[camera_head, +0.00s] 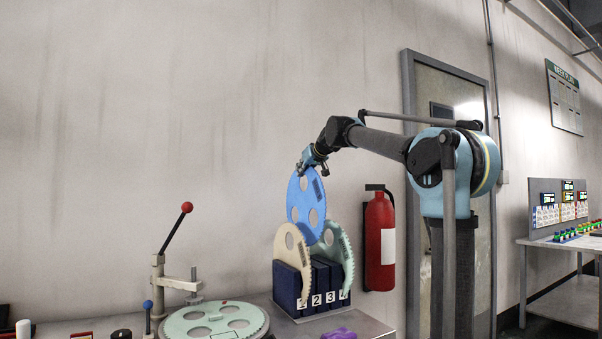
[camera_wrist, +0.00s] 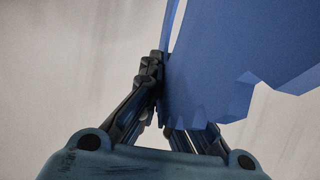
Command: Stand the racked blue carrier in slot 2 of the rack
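The blue carrier (camera_head: 295,200) is a toothed disc with round holes, held upright above the rack. My gripper (camera_head: 310,170) is shut on its upper edge. In the wrist view the blue carrier (camera_wrist: 225,60) fills the upper right, and my gripper's fingers (camera_wrist: 165,105) meet at its edge. The rack (camera_head: 286,284) is a dark blue block with numbered slots; labels 2, 3 and 4 are readable. The carrier's lower edge is behind the cream and pale green carriers, so I cannot tell whether it touches the rack.
A cream carrier (camera_head: 287,241) stands at the rack's left end and a pale green carrier (camera_head: 346,259) at its right. A lapping machine with a pale green plate (camera_head: 196,315) is at left. A red extinguisher (camera_head: 380,240) hangs behind. A purple item (camera_head: 338,334) lies in front.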

